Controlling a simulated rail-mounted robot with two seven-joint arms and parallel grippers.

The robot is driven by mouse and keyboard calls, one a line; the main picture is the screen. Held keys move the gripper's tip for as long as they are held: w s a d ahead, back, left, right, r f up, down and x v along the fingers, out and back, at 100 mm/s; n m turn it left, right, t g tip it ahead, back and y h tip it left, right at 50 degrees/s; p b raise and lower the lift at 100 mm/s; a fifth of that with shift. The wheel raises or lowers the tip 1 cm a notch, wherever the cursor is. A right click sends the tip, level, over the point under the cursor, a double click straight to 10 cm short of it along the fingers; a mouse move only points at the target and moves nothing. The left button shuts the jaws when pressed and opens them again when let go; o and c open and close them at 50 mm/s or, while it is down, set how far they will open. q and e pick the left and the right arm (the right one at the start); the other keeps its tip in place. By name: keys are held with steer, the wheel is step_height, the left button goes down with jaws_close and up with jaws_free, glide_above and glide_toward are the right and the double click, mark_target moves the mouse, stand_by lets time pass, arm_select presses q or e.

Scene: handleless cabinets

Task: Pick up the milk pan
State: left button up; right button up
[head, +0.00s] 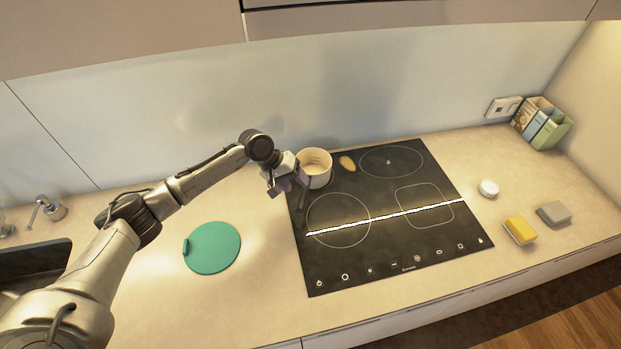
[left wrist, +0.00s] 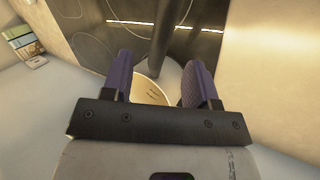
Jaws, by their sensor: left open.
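The milk pan (head: 314,167) is a small cream pot standing at the back left corner of the black hob. In the left wrist view its pale rim and inside (left wrist: 150,92) show low between my fingers. A dark handle-like bar (left wrist: 163,45) runs up from there, between the fingers. My left gripper (head: 288,185) is at the left side of the pan, pointing down. It also shows in the left wrist view (left wrist: 160,78), open, with its two purple fingers on either side of the bar. Contact cannot be told. My right gripper is not in view.
The black hob (head: 420,225) has a pale line across it and a small tan item (head: 347,162) beside the pan. A green round board (head: 212,248) lies at left. A yellow sponge (head: 520,230), grey block (head: 553,213) and books (head: 541,124) are at right.

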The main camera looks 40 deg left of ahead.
mark_target(305, 192)
arm_select(q)
steer(key=shift+x, duration=2.65)
steer(key=shift+d, duration=0.1)
steer(key=shift+s, duration=0.1)
steer(key=shift+c, duration=0.2)
jaws_close()
